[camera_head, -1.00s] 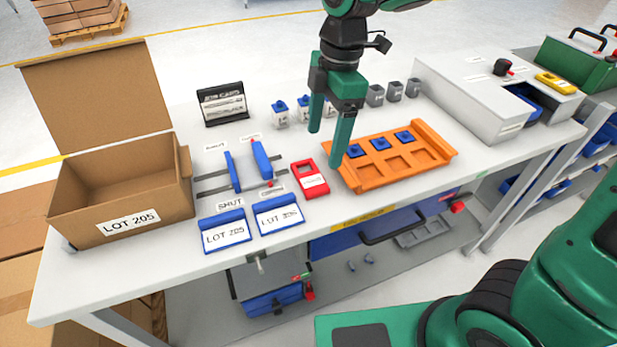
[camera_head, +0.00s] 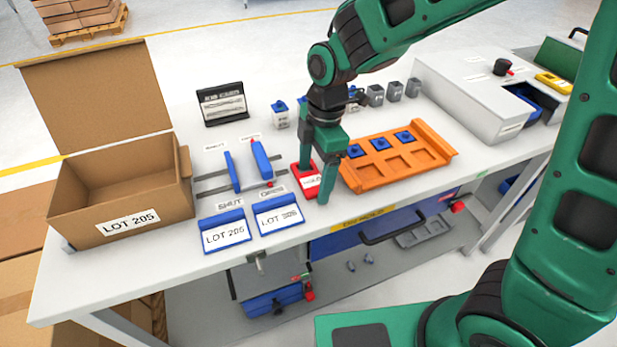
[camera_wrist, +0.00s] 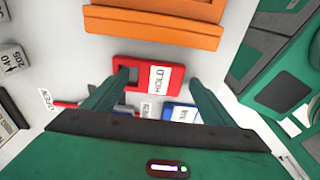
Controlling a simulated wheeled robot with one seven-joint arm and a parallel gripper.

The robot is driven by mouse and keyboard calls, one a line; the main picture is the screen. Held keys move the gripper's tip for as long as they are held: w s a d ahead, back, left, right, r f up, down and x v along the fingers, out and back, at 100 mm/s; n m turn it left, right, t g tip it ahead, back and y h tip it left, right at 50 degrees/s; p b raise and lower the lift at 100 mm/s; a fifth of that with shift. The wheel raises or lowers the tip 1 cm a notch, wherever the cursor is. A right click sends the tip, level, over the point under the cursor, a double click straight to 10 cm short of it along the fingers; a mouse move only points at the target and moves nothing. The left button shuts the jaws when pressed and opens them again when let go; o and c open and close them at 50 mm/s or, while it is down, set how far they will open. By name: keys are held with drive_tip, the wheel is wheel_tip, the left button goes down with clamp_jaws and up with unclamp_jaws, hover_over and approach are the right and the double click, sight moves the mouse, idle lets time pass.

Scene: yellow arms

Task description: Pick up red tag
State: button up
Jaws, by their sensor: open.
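The red tag (camera_head: 309,186) lies flat on the white table, left of the orange tray. In the wrist view the red tag (camera_wrist: 147,74) shows a rectangular hole at its left and a white label reading HOLD. My gripper (camera_head: 314,186) is low over the tag, and its fingers hide part of it in the head view. The fingers are apart, with nothing held between them. In the wrist view my gripper (camera_wrist: 160,78) has one fingertip near each end of the tag; I cannot tell whether they touch it.
The orange tray (camera_head: 437,161) with small blue parts stands close on the right. Two blue LOT cards (camera_head: 226,232) lie to the left in front. An open cardboard box (camera_head: 165,206) stands at far left. Small containers (camera_head: 375,95) stand behind.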

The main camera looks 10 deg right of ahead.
sight(311, 181)
drive_tip(key=shift+c, duration=0.7)
drive_tip(key=c, duration=1)
drive_tip(key=shift+r, duration=0.5)
wheel_tip(311, 181, up, 3)
drive_tip(key=shift+f, duration=0.15)
drive_tip(key=s+a+r, duration=0.3)
drive_tip(key=s+a, duration=0.1)
drive_tip(key=s+a+r, duration=0.4)
drive_tip(key=shift+s+a+r, duration=0.1)
drive_tip(key=shift+s+a, duration=0.05)
